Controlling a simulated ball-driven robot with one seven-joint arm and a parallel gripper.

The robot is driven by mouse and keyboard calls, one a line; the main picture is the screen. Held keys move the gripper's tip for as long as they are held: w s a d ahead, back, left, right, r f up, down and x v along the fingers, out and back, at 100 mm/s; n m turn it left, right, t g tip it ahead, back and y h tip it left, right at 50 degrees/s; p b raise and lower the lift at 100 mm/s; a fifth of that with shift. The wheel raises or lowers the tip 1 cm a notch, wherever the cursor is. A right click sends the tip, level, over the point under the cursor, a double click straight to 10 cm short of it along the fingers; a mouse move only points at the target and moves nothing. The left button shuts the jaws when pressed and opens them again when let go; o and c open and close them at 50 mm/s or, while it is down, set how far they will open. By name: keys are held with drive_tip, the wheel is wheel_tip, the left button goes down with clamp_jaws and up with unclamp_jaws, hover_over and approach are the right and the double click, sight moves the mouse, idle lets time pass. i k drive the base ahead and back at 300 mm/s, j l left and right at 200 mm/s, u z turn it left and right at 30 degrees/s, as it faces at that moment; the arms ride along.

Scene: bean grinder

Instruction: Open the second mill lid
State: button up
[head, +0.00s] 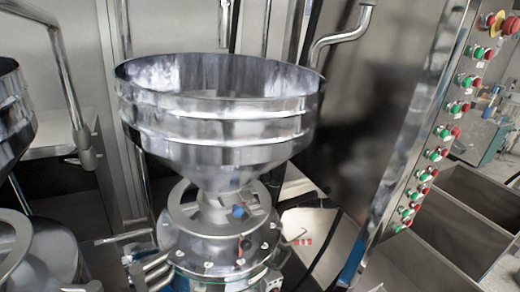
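A steel mill stands in the middle of the view, with a wide, open-topped funnel hopper (215,125) above it. Below the funnel is the mill's round metal lid (210,243), with bolts or clamps around its rim and a small blue part (238,211) on top. The lid looks seated on the mill body. A similar mill (40,255) is cut off at the left edge, with part of its hopper (12,110) above. I cannot tell from this view which one is the second. My gripper is not in view.
A slanted steel panel (425,165) with rows of red and green buttons and a red-and-yellow knob stands at the right. Steel bins (465,215) are behind it. Pipes (345,38) and posts rise behind the hopper. Small pipes (150,268) stick out at the mill's lower left.

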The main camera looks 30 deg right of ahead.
sight(222, 122)
drive_tip(key=i+l, duration=0.35)
drive_tip(key=l, duration=0.15)
drive_tip(key=i+l, duration=0.35)
drive_tip(key=l, duration=0.15)
